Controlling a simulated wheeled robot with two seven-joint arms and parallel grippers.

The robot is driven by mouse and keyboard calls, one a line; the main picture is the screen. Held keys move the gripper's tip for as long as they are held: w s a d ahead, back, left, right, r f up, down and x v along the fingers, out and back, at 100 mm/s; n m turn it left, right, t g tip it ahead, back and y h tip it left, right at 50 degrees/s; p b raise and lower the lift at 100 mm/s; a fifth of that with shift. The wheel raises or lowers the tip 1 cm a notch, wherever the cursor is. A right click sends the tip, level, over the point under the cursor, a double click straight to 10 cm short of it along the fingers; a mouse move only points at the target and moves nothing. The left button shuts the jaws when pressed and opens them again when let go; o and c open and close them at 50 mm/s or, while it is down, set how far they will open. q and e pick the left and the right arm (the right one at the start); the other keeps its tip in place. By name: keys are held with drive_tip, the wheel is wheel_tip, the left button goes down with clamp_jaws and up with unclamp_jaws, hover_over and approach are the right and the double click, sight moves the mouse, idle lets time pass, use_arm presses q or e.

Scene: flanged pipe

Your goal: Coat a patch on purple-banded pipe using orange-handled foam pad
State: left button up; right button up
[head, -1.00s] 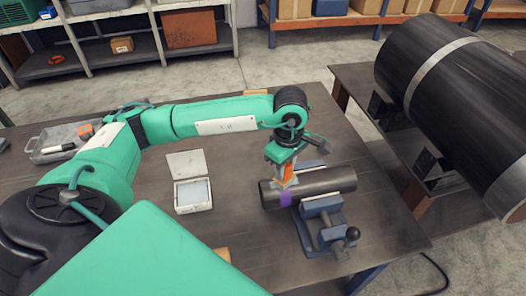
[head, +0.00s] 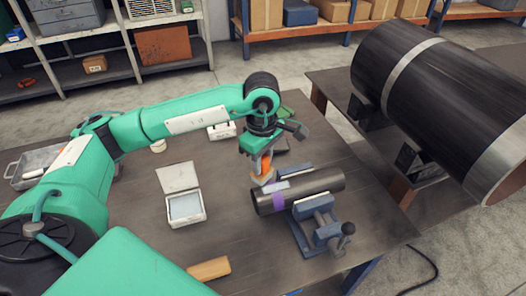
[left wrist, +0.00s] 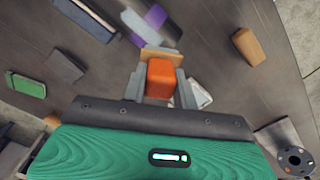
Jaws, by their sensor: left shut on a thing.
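The dark pipe (head: 325,183) lies in a blue-grey vise (head: 318,222) on the table. Its purple band (head: 278,201) is near its left end, and a pale patch (head: 277,187) shows on its upper side by the band. My left gripper (head: 263,165) is shut on the orange handle (head: 266,164) of the foam pad (head: 262,180). The pad is at the pipe's far upper side, beside the patch; I cannot tell whether it touches. In the left wrist view the orange handle (left wrist: 160,78) sits between the fingers, with the purple band (left wrist: 155,16) beyond. My right gripper is out of view.
An open white box (head: 186,208) with a pale inside stands left of the pipe. A wooden block (head: 208,269) lies at the near edge. A large dark pipe (head: 425,95) rests on another table at right. Bare tabletop lies between box and vise.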

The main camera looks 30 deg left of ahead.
use_arm(q)
drive_tip(key=shift+r+p, duration=0.3)
drive_tip(key=shift+r, duration=0.95)
